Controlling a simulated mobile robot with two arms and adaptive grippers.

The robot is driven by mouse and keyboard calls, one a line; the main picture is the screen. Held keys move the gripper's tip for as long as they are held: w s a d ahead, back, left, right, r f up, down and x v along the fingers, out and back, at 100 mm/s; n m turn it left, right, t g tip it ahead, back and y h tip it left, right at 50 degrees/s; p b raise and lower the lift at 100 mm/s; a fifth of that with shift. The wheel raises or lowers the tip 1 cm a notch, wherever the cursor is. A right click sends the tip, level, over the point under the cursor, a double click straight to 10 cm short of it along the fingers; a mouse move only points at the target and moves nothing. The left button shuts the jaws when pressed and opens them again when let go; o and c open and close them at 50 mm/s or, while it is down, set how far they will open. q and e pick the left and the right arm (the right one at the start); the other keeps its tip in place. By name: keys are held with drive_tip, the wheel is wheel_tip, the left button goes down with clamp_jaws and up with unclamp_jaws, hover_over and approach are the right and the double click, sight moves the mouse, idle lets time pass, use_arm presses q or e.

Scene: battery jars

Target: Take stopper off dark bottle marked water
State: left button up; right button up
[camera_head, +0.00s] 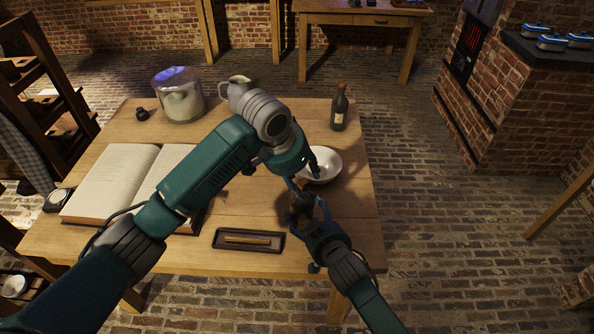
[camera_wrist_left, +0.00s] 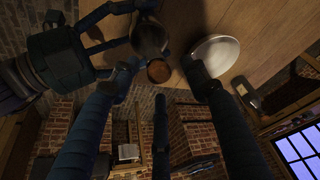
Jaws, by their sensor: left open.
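A small dark bottle (camera_head: 302,204) is near the table's right front, between my two grippers. In the left wrist view the dark bottle (camera_wrist_left: 148,38) shows its round brown stopper (camera_wrist_left: 158,71) facing the camera; any marking on it cannot be read. My right gripper (camera_head: 304,208) has its fingers closed around the bottle's body. My left gripper (camera_head: 301,180) is open just above the bottle, its fingers spread around the stopper with visible gaps. Another dark bottle (camera_head: 340,110) with a pale label stands upright at the table's back right.
A white bowl (camera_head: 322,166) sits close behind the grippers. A shallow dark tray (camera_head: 220,239) with a stick lies at the front. An open book (camera_head: 115,180), a glass jar (camera_head: 180,100) and a grey pitcher (camera_head: 237,88) are left and back.

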use_arm(q)
drive_tip(key=shift+w+d+f, duration=0.1)
drive_tip(key=shift+f, duration=0.3)
drive_tip(key=shift+c, duration=0.5)
clamp_jaws()
drive_tip(key=shift+r, duration=0.2)
drive_tip(key=shift+r, duration=0.95)
